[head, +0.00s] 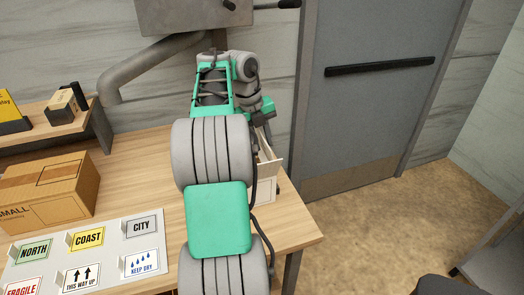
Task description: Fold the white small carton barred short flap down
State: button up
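The white small carton (270,173) stands near the right edge of the wooden table, mostly hidden behind my arm. Its right part shows, with a pale flap standing up at a tilt along its top. I cannot tell which flap is the barred short one, as no bar marking can be made out. My gripper (263,119) is at the carton's far side, just above its top edge. Its fingertips are small and partly hidden, so I cannot see whether they are apart or touch a flap.
A brown carton marked SMALL (48,190) stands at the left of the table (145,150). A sheet of labels (112,243) lies in front. A shelf (45,122) with small boxes is at back left.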

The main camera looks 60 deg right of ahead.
jog(key=shift+s+d+f, duration=0.1)
jog(key=shift+s+f, duration=0.05)
jog(key=shift+f, duration=0.45)
jog(key=shift+c, duration=0.5)
grip_shut()
dwell(0.5)
